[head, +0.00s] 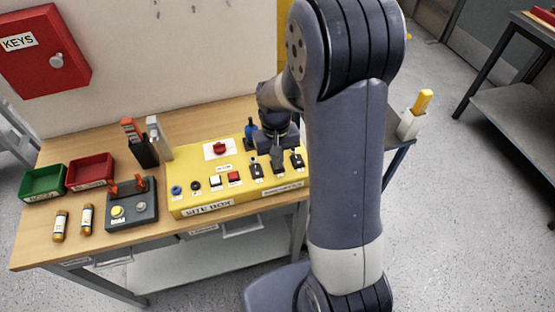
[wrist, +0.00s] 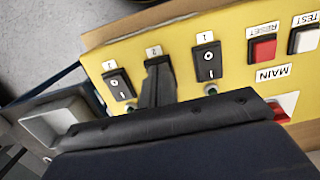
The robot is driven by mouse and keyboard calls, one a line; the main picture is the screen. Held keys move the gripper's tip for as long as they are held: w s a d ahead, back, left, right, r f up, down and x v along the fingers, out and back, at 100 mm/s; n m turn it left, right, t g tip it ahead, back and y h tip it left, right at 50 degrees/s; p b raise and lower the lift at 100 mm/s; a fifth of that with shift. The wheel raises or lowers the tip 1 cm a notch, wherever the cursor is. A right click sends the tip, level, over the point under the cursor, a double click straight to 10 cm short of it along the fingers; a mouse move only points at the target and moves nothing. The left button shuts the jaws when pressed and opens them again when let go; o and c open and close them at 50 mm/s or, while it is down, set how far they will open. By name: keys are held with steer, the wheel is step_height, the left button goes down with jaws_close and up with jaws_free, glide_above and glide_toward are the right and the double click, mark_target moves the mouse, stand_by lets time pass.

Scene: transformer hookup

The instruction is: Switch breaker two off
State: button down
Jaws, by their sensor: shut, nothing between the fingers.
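The yellow site box (head: 205,190) stands on the bench, with three black breakers in a row at its right end. Breaker two is the middle one; its label (wrist: 153,51) shows in the wrist view, but its rocker is hidden behind my gripper. My gripper (wrist: 158,82) is shut and empty, its fingertips at breaker two; I cannot tell whether they touch it. In the head view my gripper (head: 277,158) is over the middle breaker. The neighbouring breakers (wrist: 208,62) and (wrist: 119,84) show O and I marks. I cannot tell breaker two's position.
A red button (wrist: 263,50) and a white button (wrist: 305,39) sit beside the breakers.

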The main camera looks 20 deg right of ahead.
steer(key=shift+s+f, duration=0.15)
steer(key=shift+f, duration=0.2)
steer(key=shift+w+r, duration=0.1)
steer(key=shift+w, duration=0.65)
step_height(320, 180, up, 14)
steer(key=w+p, duration=0.1)
steer(key=p, duration=0.1)
steer(key=shift+w+r, duration=0.2)
steer(key=shift+w, duration=0.05)
